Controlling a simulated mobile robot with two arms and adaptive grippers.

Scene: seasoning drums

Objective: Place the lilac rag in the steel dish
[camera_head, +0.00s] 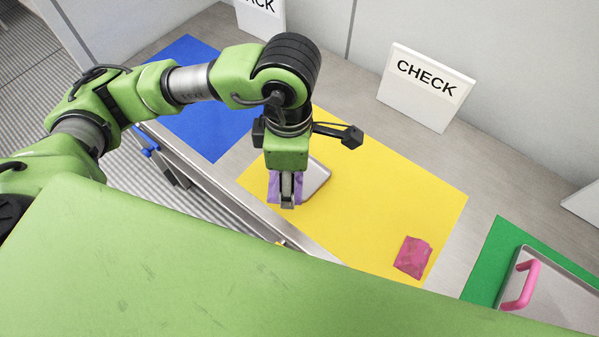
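The lilac rag (273,187) shows on both sides of my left gripper's fingers, near the front left part of the yellow mat. My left gripper (288,199) points down at the rag, and its fingers overlap it in this view. I cannot tell whether they are closed on it, or whether the rag is lifted. A steel dish (322,178) with a pale rim is just right of and behind the gripper, which hides much of it. I cannot tell whether the rag touches the dish. My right gripper is not in view.
A crumpled pink rag (412,257) lies on the yellow mat (380,190). At right, a metal tray (570,283) with a pink handle (521,285) is on a green mat (489,259). A blue mat (205,125) is at left. A white CHECK sign (421,97) stands behind.

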